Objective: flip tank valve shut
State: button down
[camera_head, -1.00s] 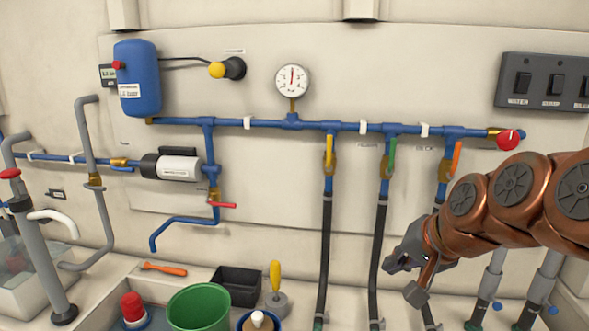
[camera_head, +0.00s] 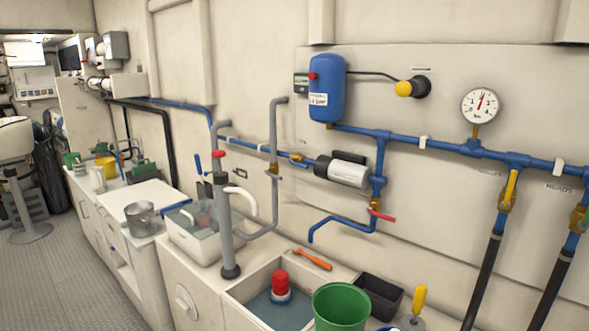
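Several valves show on the blue pipework on the wall, and I cannot read a label naming one as the tank valve. A brass valve with a red lever (camera_head: 382,215) sits below the white and black pump (camera_head: 346,171), its lever slanting out to the right. A brass valve with a yellow lever (camera_head: 511,186) sits on a drop pipe at right, the lever roughly along the pipe. A valve with a green lever (camera_head: 585,220) is cut by the right edge. A brass fitting (camera_head: 272,170) is on the grey pipe. My gripper is not in view.
A blue cylinder (camera_head: 327,90) and a gauge (camera_head: 480,105) are on the wall. The floor (camera_head: 70,265) at left is clear.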

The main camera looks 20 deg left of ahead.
aim_at(299, 164)
jog(key=u, duration=1.75)
jog(key=i, duration=0.8)
